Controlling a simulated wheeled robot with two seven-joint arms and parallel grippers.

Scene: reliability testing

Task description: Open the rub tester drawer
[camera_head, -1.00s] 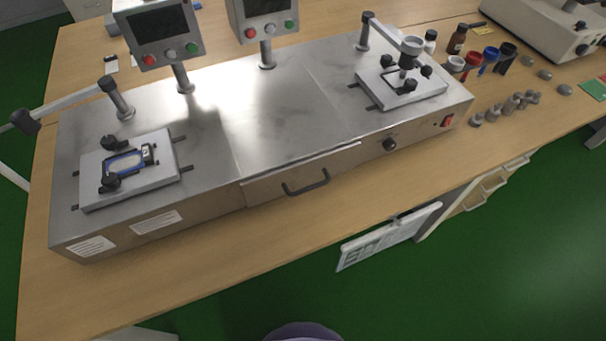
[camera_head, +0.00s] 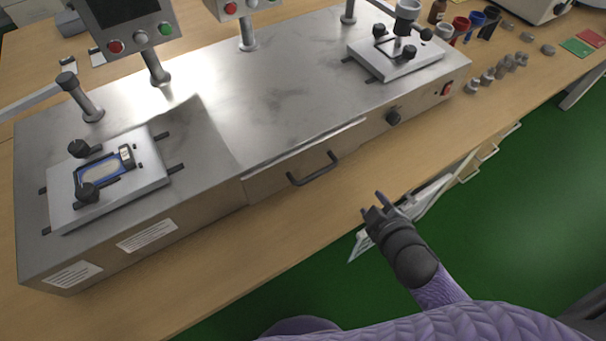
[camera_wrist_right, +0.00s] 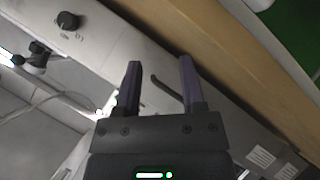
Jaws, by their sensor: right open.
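The rub tester (camera_head: 215,130) is a long metal box on the wooden table. Its drawer (camera_head: 265,184) sits in the middle of the front face and looks shut, with a dark bar handle (camera_head: 314,172). My right gripper (camera_head: 372,203) is open and empty in front of the table edge, to the lower right of the handle and apart from it. In the right wrist view the open fingers (camera_wrist_right: 158,80) point toward the tester's front, and the dark handle (camera_wrist_right: 166,88) shows between them, farther off. My left gripper is out of view.
A black knob (camera_head: 393,117) and a red switch (camera_head: 446,89) are on the front face right of the drawer. Small weights (camera_head: 497,70) and coloured cups (camera_head: 461,28) stand at the right. The table strip before the drawer (camera_head: 290,225) is clear.

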